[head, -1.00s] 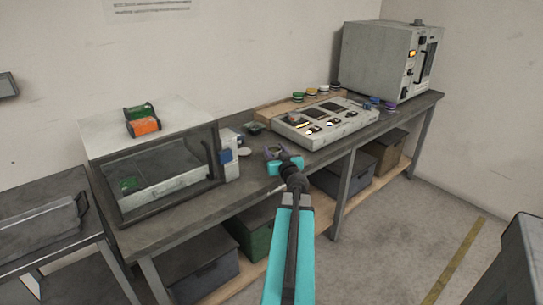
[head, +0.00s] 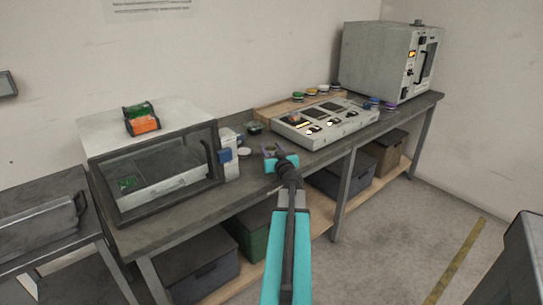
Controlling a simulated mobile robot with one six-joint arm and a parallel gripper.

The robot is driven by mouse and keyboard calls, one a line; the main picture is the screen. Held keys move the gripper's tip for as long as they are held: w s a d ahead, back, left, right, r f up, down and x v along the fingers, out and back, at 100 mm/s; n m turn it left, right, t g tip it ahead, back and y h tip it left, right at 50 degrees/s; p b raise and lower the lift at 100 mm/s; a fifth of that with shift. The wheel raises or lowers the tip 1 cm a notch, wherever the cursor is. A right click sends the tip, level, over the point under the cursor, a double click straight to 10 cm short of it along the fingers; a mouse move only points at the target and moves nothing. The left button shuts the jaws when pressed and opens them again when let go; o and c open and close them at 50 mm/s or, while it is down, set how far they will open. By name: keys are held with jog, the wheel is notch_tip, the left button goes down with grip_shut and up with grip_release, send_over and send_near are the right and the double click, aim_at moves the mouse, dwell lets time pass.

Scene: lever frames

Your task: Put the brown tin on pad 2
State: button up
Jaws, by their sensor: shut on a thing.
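My gripper (head: 272,150) is over the front part of the bench, in front of the console. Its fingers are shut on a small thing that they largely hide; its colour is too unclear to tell. I cannot make out a brown tin elsewhere on the bench. The light grey console (head: 351,128) has several dark square panels on its sloped top and lit spots along its front. I cannot read any pad numbers, so I cannot tell which spot is pad 2.
Several coloured tins stand on a wooden board (head: 268,113) behind the console. Blue and purple tins (head: 390,106) sit at its right, before a grey oven (head: 378,62). A glass-fronted cabinet (head: 160,165) is at the left. A white round thing (head: 244,153) lies near my gripper.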

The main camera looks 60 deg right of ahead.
jog(key=shift+f+b, duration=0.3)
jog(key=shift+f, duration=0.75)
jog(key=shift+f, duration=0.1)
jog(key=o, duration=1.1)
jog(key=shift+s+a, duration=0.15)
jog(key=shift+s, duration=0.05)
jog(key=p+v, duration=0.1)
jog(key=v, duration=0.2)
jog(key=p+v, duration=0.1)
jog(key=v, duration=0.2)
jog(key=p+v, duration=0.1)
jog(key=v, duration=0.1)
jog(key=shift+s+a+r+p, duration=0.3)
jog(key=shift+p, duration=0.75)
jog(key=p, duration=0.3)
jog(key=shift+s+a+p, duration=0.25)
jog(key=shift+a+p, duration=0.05)
jog(key=s+p, duration=0.1)
jog(key=p, duration=0.4)
jog(key=shift+a, duration=0.4)
